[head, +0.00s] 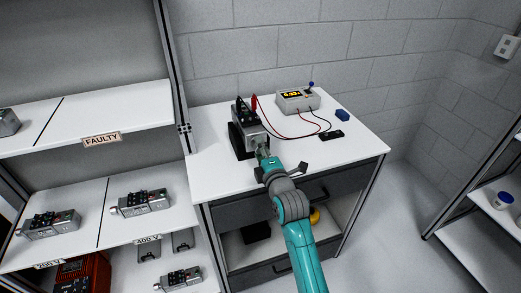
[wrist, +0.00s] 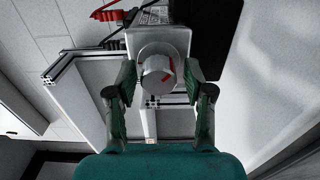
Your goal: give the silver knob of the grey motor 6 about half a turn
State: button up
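The grey motor (head: 248,126) stands on the white tabletop (head: 215,170), against a black block or bracket; I cannot read a number on it. In the wrist view its grey housing (wrist: 150,36) carries the round silver knob (wrist: 155,74), which has a red mark on the right of its face. My gripper (wrist: 159,84) has one finger on each side of the knob. The fingers are apart, with a gap visible at least on the right; contact on the left is unclear. In the head view my gripper (head: 263,156) is at the motor's front and hides the knob.
A grey power supply (head: 298,101) with a lit display stands behind, its red and black leads running across the table. A dark handheld item (head: 331,135) and a blue block (head: 342,115) lie right. Shelves with more motors (head: 141,202) are at left.

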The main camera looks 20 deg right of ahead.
dwell(0.3)
jog(key=s, duration=1.2)
jog(key=shift+d, duration=0.3)
